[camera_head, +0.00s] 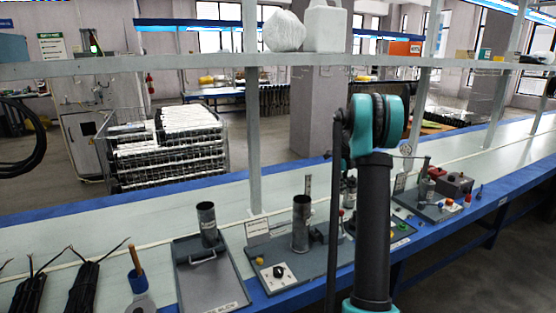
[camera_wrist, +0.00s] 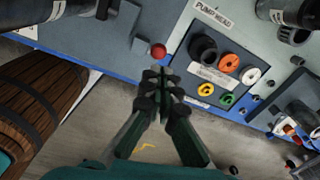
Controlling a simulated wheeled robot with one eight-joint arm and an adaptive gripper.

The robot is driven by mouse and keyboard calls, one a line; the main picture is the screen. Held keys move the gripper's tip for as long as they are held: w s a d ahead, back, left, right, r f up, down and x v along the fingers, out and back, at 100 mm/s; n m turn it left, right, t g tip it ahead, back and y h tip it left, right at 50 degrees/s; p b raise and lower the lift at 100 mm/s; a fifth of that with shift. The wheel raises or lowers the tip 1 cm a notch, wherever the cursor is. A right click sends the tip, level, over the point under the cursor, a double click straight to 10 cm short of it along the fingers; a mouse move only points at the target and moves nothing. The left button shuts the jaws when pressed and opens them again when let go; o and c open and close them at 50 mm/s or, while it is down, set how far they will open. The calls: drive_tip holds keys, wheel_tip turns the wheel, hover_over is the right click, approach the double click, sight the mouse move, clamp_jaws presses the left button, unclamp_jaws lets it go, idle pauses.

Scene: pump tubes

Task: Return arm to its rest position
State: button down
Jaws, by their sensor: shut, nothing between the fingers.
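My arm (camera_head: 374,220) stands upright at the right of centre in the head view, in front of the bench. Its elbow bends back near the shelf height, and my gripper is hidden in that view. In the wrist view my gripper (camera_wrist: 164,75) is shut and empty. Its fingertips point toward the bench's front edge, close below a red button (camera_wrist: 158,51) in the picture. Whether they touch anything cannot be told.
The bench (camera_head: 150,217) carries a grey tray (camera_head: 215,280) with a metal tube, a pump panel (camera_head: 285,275), and another station at right. A shelf (camera_head: 200,62) runs above it. A wooden barrel (camera_wrist: 40,95) stands at left in the wrist view. The floor (camera_wrist: 150,148) shows below.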

drive_tip(key=s+a+r+n+t, duration=0.1)
drive_tip(key=s+a+r+n, duration=0.1)
drive_tip(key=s+a+n, duration=0.7)
drive_tip(key=s+a+f+n+t, duration=0.1)
drive_tip(key=s+a+f+n, duration=0.1)
drive_tip(key=s+n, duration=0.4)
drive_tip(key=s+a+f+n+t, duration=0.1)
drive_tip(key=s+a+f+n, duration=0.2)
drive_tip(key=s+n, duration=0.4)
drive_tip(key=s+a+f+n+t, duration=0.1)
drive_tip(key=s+a+f+n, duration=0.2)
drive_tip(key=s, duration=1.6)
drive_tip(key=a+n, duration=0.1)
drive_tip(key=n, duration=0.3)
drive_tip(key=shift+s+f+y, duration=0.25)
drive_tip(key=shift+y, duration=0.05)
